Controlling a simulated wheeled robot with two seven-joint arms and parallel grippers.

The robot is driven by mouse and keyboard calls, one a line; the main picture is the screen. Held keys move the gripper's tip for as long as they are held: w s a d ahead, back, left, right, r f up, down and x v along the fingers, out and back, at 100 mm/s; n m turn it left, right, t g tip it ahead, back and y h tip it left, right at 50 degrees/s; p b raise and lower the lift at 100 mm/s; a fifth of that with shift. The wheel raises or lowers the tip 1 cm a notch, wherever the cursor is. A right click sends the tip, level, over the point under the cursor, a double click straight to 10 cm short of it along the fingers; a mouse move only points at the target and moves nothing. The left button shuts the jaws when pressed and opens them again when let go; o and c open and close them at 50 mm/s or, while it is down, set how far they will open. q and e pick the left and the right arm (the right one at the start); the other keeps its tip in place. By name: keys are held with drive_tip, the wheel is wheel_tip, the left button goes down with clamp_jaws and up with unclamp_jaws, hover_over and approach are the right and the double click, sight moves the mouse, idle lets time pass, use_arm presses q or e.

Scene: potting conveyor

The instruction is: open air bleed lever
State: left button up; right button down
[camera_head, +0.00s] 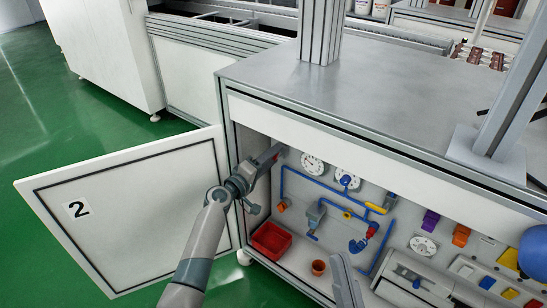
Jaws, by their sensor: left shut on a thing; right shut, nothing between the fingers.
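The open cabinet holds a panel with blue pipes (325,202). My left gripper (272,158) reaches into its upper left corner, beside the left gauge (312,164). It is shut on a small red part (276,156), seemingly a lever; the fingers cover most of it, so its angle cannot be told. No label names the air bleed lever. A yellow handle (376,208) and a blue-tipped valve (314,222) also sit on the pipes. My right gripper (345,280) is shut and empty at the bottom, in front of the cabinet.
The white door marked 2 (135,215) stands open at left. The grey table top (370,95) overhangs the opening. Green floor lies beyond the door.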

use_arm(q)
drive_tip(key=n, duration=0.3)
drive_tip(key=shift+w+a+n+p, duration=0.15)
drive_tip(key=shift+a+n+p, duration=0.15)
drive_tip(key=shift+n+p, duration=0.1)
use_arm(e)
drive_tip(key=shift+s+a+f+g, duration=0.1)
drive_tip(key=shift+a+f+g, duration=0.3)
drive_tip(key=shift+f, duration=0.2)
drive_tip(key=shift+s+a+f+g, duration=0.1)
drive_tip(key=shift+a+f+g, duration=0.25)
drive_tip(key=shift+f, duration=0.25)
drive_tip(key=shift+d+r+h, duration=0.1)
drive_tip(key=shift+h, duration=0.2)
use_arm(q)
drive_tip(key=o, duration=1.1)
drive_tip(key=shift+c, duration=0.2)
use_arm(e)
drive_tip(key=shift+r, duration=0.1)
use_arm(q)
drive_tip(key=shift+a, duration=0.1)
drive_tip(key=p+v, duration=0.2)
drive_tip(key=v, duration=1.5)
use_arm(e)
drive_tip(key=w+f+g+h, duration=0.1)
drive_tip(key=w+f+g, duration=0.2)
drive_tip(key=f+g, duration=0.2)
drive_tip(key=shift+w+a+f, duration=0.2)
drive_tip(key=shift+f, duration=1.25)
